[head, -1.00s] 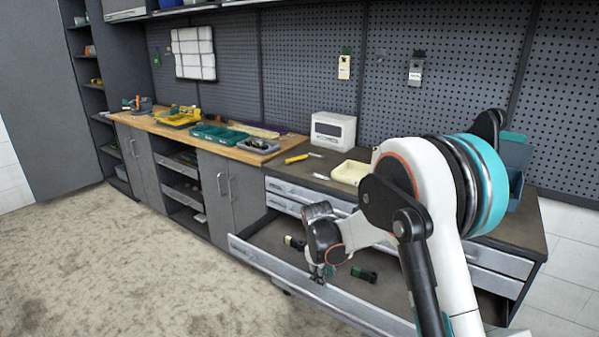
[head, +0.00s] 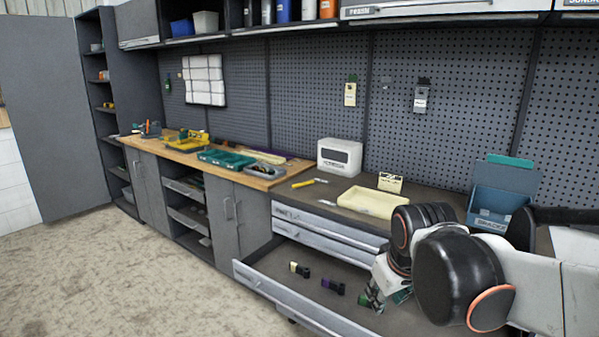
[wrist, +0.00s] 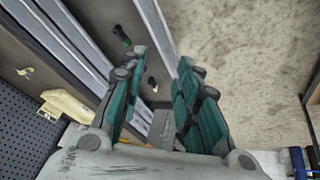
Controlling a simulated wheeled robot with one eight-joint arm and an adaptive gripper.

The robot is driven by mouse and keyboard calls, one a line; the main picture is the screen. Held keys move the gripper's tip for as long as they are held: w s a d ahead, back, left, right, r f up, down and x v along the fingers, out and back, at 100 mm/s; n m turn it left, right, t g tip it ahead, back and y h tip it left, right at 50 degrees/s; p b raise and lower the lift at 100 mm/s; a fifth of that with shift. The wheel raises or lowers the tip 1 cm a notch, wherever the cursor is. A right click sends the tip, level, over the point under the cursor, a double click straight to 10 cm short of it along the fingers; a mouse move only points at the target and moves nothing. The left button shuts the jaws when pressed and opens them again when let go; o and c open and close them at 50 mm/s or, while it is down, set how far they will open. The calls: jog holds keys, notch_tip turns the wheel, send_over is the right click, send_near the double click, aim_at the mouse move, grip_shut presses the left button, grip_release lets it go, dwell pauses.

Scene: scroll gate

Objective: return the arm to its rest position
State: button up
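My gripper (head: 376,297) hangs low over the right part of the open drawer (head: 318,310) in the head view, partly hidden behind my arm. In the wrist view its two green-padded fingers (wrist: 158,92) stand apart with nothing held between them. A small black item with a pale yellow end (head: 300,269) and a black and purple one (head: 333,286) lie in the drawer, left of the gripper. A green and dark item (wrist: 122,36) and a yellowish one (wrist: 152,84) show in the wrist view.
The worktop holds a pale yellow tray (head: 372,202), a blue bin (head: 503,190), a white box (head: 339,156) and a yellow tool (head: 309,183). The drawer front (head: 290,302) juts out into the room. The floor (head: 110,270) at left is clear.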

jog(key=s+d+m+t, duration=0.2)
jog(key=s+m, duration=0.2)
jog(key=s, duration=1)
jog(key=shift+d+f, duration=0.3)
jog(key=shift+f, duration=0.05)
